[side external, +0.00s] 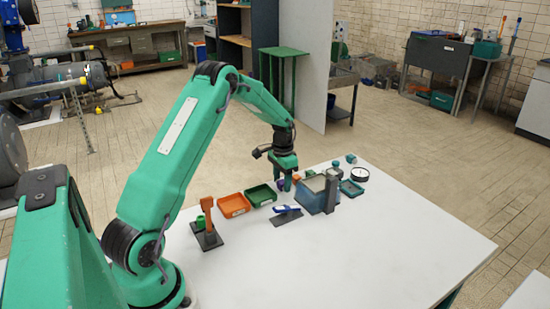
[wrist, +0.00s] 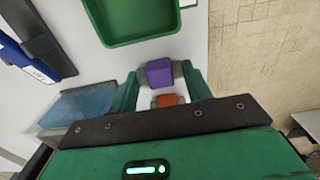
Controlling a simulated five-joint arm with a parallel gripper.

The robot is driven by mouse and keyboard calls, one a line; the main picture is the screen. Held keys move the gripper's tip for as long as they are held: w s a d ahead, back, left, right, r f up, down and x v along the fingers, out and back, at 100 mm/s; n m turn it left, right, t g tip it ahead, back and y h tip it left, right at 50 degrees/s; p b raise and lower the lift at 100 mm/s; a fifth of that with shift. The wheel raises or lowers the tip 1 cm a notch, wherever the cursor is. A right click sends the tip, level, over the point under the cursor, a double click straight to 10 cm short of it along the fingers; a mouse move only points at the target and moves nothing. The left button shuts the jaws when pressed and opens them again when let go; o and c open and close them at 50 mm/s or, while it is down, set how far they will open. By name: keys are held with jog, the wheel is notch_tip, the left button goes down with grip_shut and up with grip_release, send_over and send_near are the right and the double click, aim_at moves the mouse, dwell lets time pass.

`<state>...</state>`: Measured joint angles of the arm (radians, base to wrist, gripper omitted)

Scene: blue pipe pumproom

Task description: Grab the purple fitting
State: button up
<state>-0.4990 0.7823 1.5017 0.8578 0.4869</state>
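The purple fitting (wrist: 159,73) is a small block between the two fingertips of my gripper (wrist: 160,75) in the wrist view. The fingertip pads lie against its left and right sides with no clear gap, so my gripper looks shut on it. In the side view my gripper (side external: 285,178) points down over the far part of the white table, and the purple fitting (side external: 281,185) shows partly at its fingers. I cannot tell whether the fitting touches the table.
An orange fitting (wrist: 167,100) is close by, partly hidden by my gripper. A green tray (side external: 261,195) and an orange tray (side external: 233,205) lie to the left. A blue bin (side external: 313,197) stands close on the right. The table's front right (side external: 400,245) is clear.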

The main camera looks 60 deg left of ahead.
aim_at(282, 182)
jog(key=shift+r, duration=0.2)
notch_tip(282, 182, up, 10)
jog(key=shift+f, duration=0.15)
dwell(0.5)
dwell(0.5)
